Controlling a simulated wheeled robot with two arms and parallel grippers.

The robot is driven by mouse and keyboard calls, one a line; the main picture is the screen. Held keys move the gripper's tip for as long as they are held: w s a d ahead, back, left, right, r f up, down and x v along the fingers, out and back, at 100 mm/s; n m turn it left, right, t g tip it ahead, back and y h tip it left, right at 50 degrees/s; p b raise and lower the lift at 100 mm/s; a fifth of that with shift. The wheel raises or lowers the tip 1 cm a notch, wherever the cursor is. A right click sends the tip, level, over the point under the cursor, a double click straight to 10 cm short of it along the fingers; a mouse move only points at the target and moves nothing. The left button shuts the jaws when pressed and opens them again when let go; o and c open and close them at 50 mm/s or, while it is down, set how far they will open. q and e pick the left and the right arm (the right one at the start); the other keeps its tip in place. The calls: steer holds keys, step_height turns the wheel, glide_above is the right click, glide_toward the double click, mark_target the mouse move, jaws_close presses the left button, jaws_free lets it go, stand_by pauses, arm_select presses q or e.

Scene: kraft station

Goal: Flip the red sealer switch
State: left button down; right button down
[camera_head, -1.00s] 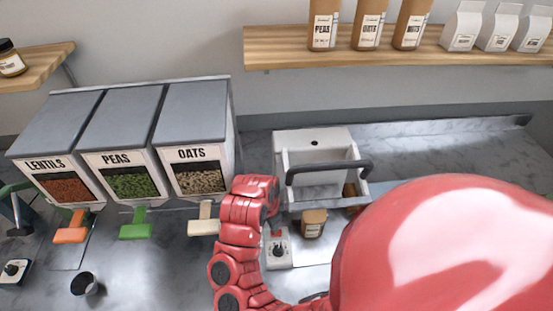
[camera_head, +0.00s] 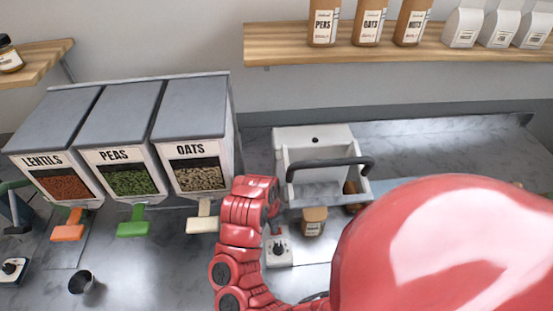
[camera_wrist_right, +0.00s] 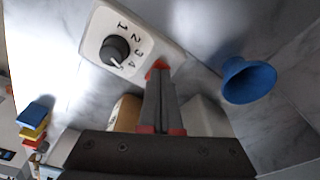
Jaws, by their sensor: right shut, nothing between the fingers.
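The sealer's white control box (camera_head: 279,252) sits on the counter with a dark knob. In the right wrist view the control box (camera_wrist_right: 150,32) shows a dial (camera_wrist_right: 115,49) marked 1 to 4. The red switch (camera_wrist_right: 158,65) is at the box's edge, directly at my fingertips and partly covered by them. My right gripper (camera_wrist_right: 158,78) is shut and empty, its tips touching or very near the switch. In the head view my right gripper (camera_head: 275,226) points down over the box's back end. My left gripper is not in view.
A white sealer (camera_head: 310,140) with a dark handle (camera_head: 330,163) stands behind the box. A kraft pouch (camera_head: 314,221) stands to the box's right. Dispensers (camera_head: 130,115) of lentils, peas and oats are at the left. The wrist view shows a blue funnel (camera_wrist_right: 248,80).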

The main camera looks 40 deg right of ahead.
step_height(320, 180, up, 7)
steer(key=p, duration=0.6)
steer(key=shift+p, duration=0.3)
